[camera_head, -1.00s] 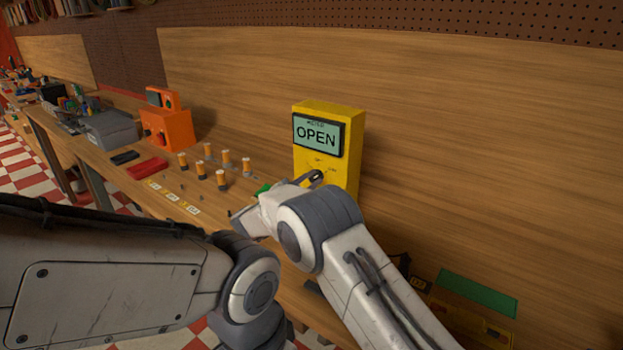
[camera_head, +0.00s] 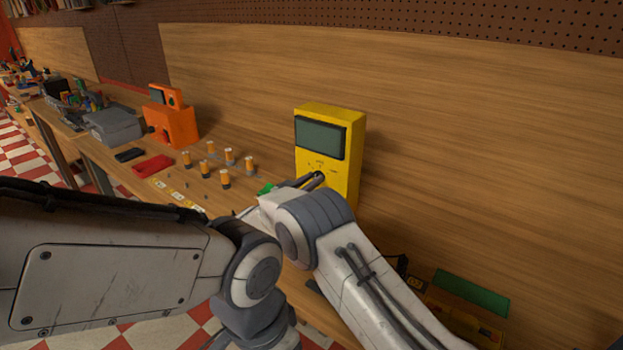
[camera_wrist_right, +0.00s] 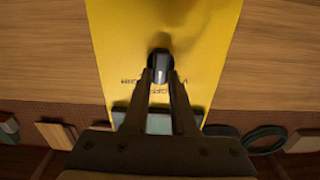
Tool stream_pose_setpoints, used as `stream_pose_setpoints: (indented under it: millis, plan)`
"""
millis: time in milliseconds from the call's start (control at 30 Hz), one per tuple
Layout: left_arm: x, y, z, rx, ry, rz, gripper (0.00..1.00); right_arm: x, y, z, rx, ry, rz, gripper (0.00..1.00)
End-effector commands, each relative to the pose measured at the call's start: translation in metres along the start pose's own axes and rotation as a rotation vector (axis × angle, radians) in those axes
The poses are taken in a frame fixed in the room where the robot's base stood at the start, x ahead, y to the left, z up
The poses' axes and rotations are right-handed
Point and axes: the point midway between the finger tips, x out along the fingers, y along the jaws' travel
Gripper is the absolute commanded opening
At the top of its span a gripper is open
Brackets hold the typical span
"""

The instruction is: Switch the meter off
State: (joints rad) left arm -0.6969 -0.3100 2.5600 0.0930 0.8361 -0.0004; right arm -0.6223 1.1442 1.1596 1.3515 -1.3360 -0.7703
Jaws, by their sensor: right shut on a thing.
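The yellow meter (camera_head: 342,148) stands upright on the workbench against the wooden back panel. Its screen (camera_head: 320,137) is blank grey-green. My right gripper (camera_head: 312,180) is at the meter's front, below the screen, partly hidden behind my arm. In the right wrist view the meter's yellow face (camera_wrist_right: 120,40) fills the middle. There my right gripper (camera_wrist_right: 161,76) is shut on the dark knob (camera_wrist_right: 160,64), with printed marks beside it. My left arm comes in from the left in the head view, but its gripper is not seen.
Several orange-and-black cylinders (camera_head: 208,171) stand on the bench left of the meter. An orange device (camera_head: 172,125), a red case (camera_head: 153,165) and a grey bin (camera_head: 113,126) lie farther left.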

Motion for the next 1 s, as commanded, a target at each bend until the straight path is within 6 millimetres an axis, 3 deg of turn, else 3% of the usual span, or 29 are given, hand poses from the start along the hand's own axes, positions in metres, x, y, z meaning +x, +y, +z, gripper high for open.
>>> stream_pose_setpoints:
  millis: [600, 633, 700, 1000]
  plan:
    - [-0.0014, 0.0001, -0.0001, 0.0, 0.0, 0.0, 0.65, -0.0037, -0.0011, 0.0066, -0.048, -0.01, -0.004, 0.0]
    - [-0.0014, 0.0001, -0.0001, 0.0, 0.0, 0.0, 0.65, -0.0037, -0.0011, 0.0066, -0.048, -0.009, -0.004, 0.33]
    - [-0.0015, 0.0001, -0.0001, 0.0, 0.0, 0.0, 0.65, -0.0034, -0.001, 0.0061, -0.047, -0.008, -0.004, 0.55]
    - [-0.0017, 0.0001, -0.0001, 0.0, 0.0, 0.0, 0.65, -0.0015, -0.0005, 0.0026, -0.043, -0.004, -0.001, 0.55]
